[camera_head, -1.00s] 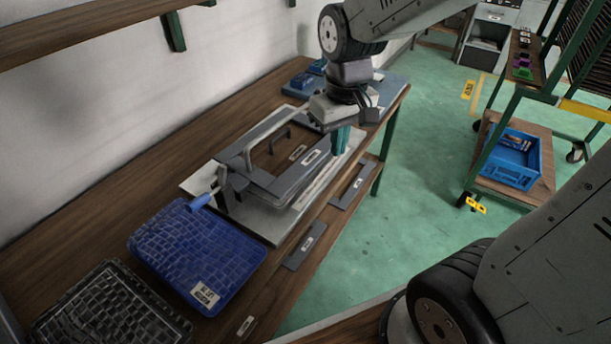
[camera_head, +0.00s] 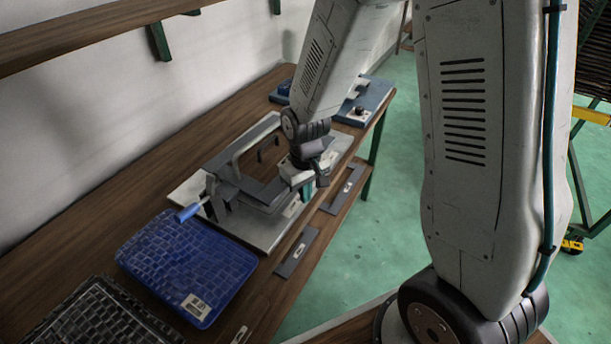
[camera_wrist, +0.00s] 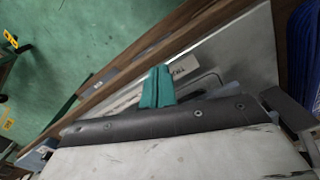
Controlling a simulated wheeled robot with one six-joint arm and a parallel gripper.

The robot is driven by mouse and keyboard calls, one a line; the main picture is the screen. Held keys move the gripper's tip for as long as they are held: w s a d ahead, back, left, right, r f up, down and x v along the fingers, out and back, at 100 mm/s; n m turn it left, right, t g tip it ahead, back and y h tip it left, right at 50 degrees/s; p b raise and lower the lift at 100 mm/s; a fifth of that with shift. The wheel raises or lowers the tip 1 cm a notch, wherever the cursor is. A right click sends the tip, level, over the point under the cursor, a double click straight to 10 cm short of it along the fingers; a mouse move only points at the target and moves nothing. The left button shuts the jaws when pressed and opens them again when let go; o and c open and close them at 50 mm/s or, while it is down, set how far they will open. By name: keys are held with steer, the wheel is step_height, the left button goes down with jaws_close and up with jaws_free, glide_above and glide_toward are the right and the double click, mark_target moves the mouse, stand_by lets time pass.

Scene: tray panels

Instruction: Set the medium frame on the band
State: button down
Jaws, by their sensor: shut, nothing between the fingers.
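A dark grey frame (camera_head: 264,192) lies on a pale metal base plate (camera_head: 268,238) on the bench, with a raised handle and a blue-handled clamp (camera_head: 188,212) at its left end. I cannot tell whether it is the medium frame, and I cannot make out the band for certain. My gripper is over the right part of this fixture. In the wrist view, its teal fingers (camera_wrist: 157,86) are shut and empty, in front of the pale plate and a white label (camera_wrist: 181,68). My arm hides part of the fixture in the head view.
A blue woven panel (camera_head: 188,268) and a black one (camera_head: 98,318) lie at the near left. Dark labelled strips (camera_head: 297,252) (camera_head: 343,190) lie along the bench's front edge. A blue-grey board (camera_head: 366,98) is at the far end. The wooden bench is clear along the wall.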

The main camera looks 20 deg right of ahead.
steer(key=shift+w+a+r, duration=0.1)
steer(key=shift+w+a, duration=0.15)
steer(key=shift+w, duration=0.75)
steer(key=shift+w+a+r, duration=0.1)
steer(key=shift+w+a, duration=0.15)
steer(key=shift+w, duration=0.7)
steer(key=shift+w+a, duration=0.25)
steer(key=shift+w, duration=0.85)
